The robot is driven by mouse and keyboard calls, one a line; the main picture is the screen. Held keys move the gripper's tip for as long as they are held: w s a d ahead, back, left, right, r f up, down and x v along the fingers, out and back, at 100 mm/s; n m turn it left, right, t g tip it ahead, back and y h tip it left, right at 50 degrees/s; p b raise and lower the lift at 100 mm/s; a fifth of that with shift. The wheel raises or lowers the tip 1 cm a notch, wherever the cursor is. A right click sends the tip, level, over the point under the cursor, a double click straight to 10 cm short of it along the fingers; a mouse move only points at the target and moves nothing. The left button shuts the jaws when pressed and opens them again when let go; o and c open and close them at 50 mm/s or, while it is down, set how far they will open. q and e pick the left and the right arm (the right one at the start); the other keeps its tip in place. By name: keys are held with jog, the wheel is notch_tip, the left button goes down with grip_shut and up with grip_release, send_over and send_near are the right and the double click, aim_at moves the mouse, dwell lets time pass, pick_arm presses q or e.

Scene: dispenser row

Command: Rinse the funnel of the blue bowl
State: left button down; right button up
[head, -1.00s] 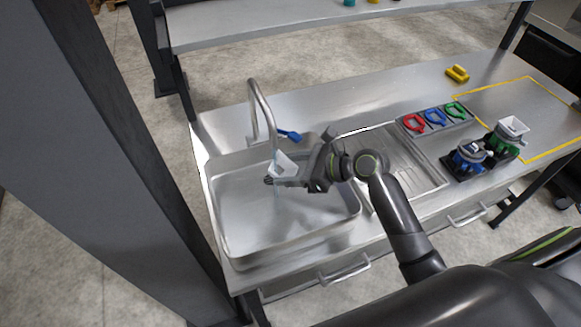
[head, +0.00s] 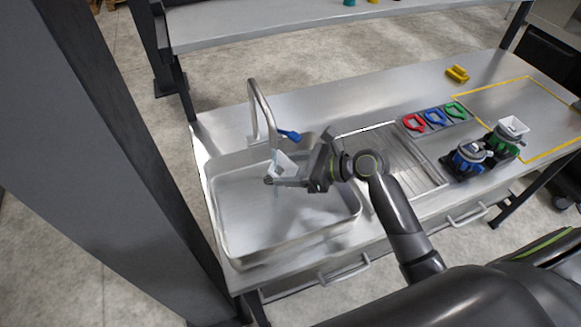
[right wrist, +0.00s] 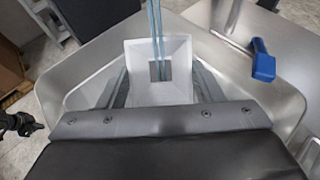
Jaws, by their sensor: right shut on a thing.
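My right gripper (head: 287,180) is shut on the white funnel (head: 285,164) and holds it under the tap's mouth, above the sink basin (head: 246,213). In the right wrist view the square funnel (right wrist: 180,88) sits between the fingers with its opening toward the camera. A bluish stream of water (right wrist: 156,30) runs down into it. The tap (head: 253,101) is a curved metal spout with a blue lever (head: 289,135). The blue bowl (head: 469,157) stands in a dark holder at the right, without a funnel on top.
A green bowl (head: 503,143) with its own white funnel (head: 513,127) stands beside the blue one. Red, blue and green parts lie in a grey tray (head: 407,132). A ridged drainboard (head: 425,172) lies right of the basin. A yellow object (head: 457,74) lies farther back.

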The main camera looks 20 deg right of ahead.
jog(key=shift+s, duration=0.1)
jog(key=shift+s+r+p, duration=0.2)
jog(key=shift+p, duration=0.3)
jog(key=s+r+p, duration=0.1)
jog(key=s+p, duration=0.5)
jog(key=s, duration=0.2)
jog(key=shift+s+d+p, duration=0.15)
jog(key=shift+s+p, duration=0.1)
jog(key=shift+p, duration=0.05)
